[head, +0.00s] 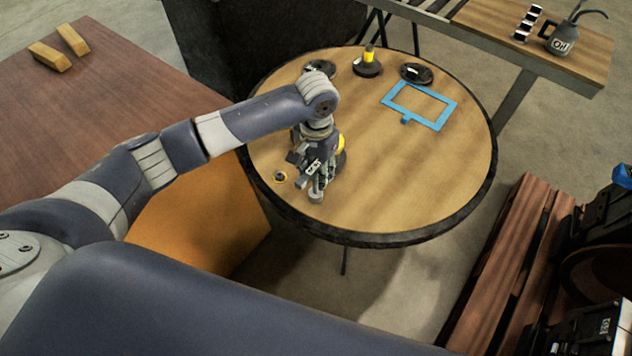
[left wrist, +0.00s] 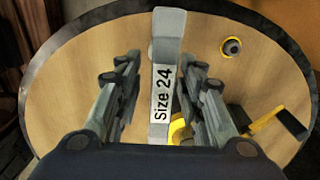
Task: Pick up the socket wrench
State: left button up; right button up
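The socket wrench (left wrist: 162,80) is a grey metal bar marked "Size 24" with a wider head end. In the left wrist view it lies lengthwise between the two fingers of my left gripper (left wrist: 160,85). A strip of wood shows between the bar and the left finger, and the right finger is very close to it. In the head view my left gripper (head: 317,180) is low over the near left part of the round table, with the wrench's label partly showing among the fingers. Contact with the table is not clear.
The round wooden table (head: 400,190) has a dark rim. A blue frame (head: 437,122), a black-and-yellow part (head: 368,64) and dark round parts stand toward its back. A small yellow-and-black piece (head: 280,177) lies left of the gripper. The table's right side is clear.

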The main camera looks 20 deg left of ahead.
aim_at(316, 178)
pick_arm(q)
notch_tip(316, 178, down, 3)
jog(key=shift+a+f, duration=0.1)
jog(key=shift+f, duration=0.3)
pick_arm(e)
jog(key=w, duration=0.3)
jog(key=shift+a+r+t, duration=0.3)
jog(key=shift+r, duration=0.1)
pick_arm(q)
jog(key=c, duration=0.8)
grip_shut()
jog(key=shift+r, duration=0.1)
pick_arm(e)
jog(key=shift+s, duration=0.7)
pick_arm(q)
jog(key=shift+r, duration=0.1)
pick_arm(e)
jog(key=shift+f, duration=0.1)
